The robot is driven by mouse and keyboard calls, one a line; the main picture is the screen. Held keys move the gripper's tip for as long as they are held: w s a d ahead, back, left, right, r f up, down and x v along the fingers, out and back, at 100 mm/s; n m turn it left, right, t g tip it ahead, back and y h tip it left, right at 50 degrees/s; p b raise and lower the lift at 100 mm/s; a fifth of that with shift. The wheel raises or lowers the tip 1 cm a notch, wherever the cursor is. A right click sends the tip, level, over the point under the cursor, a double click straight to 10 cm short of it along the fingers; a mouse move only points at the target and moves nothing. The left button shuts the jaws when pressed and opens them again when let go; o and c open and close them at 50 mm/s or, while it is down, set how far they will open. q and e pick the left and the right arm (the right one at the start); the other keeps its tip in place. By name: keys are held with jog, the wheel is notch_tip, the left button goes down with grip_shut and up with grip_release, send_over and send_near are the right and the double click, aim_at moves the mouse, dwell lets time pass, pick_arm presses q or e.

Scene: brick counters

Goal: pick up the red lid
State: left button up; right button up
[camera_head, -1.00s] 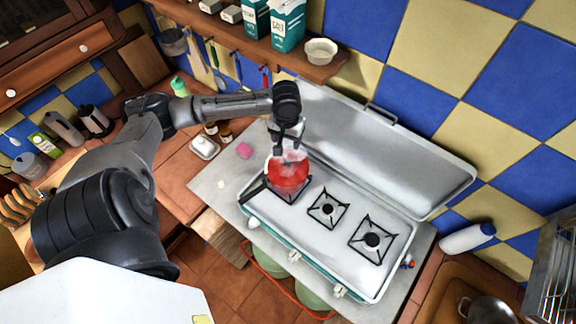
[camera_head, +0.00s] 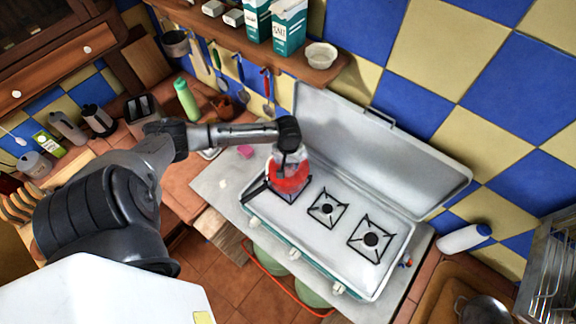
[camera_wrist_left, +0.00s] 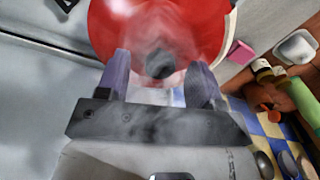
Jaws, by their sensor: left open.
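The red lid (camera_head: 288,183) sits on a pot on the left burner of the camping stove, with pale steam over it. In the left wrist view the red lid (camera_wrist_left: 110,25) fills the top, with a dark round knob (camera_wrist_left: 160,64) at its middle. My left gripper (camera_head: 284,163) is right above the lid, pointing down. In the left wrist view its two purple-grey fingers (camera_wrist_left: 160,70) are apart, and the knob shows between their tips. I cannot tell whether the fingers touch the lid. The steam and the gripper partly hide the lid.
The stove (camera_head: 290,230) has two bare burners to the right, and its raised cover (camera_head: 400,150) stands behind. A shelf (camera_head: 240,50) with cartons and a white bowl (camera_head: 321,54) is above. A pink sponge (camera_head: 245,152) and a green bottle (camera_head: 186,99) are to the left.

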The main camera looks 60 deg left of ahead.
pick_arm(q)
jog(key=shift+f, duration=0.6)
jog(key=c, duration=1.1)
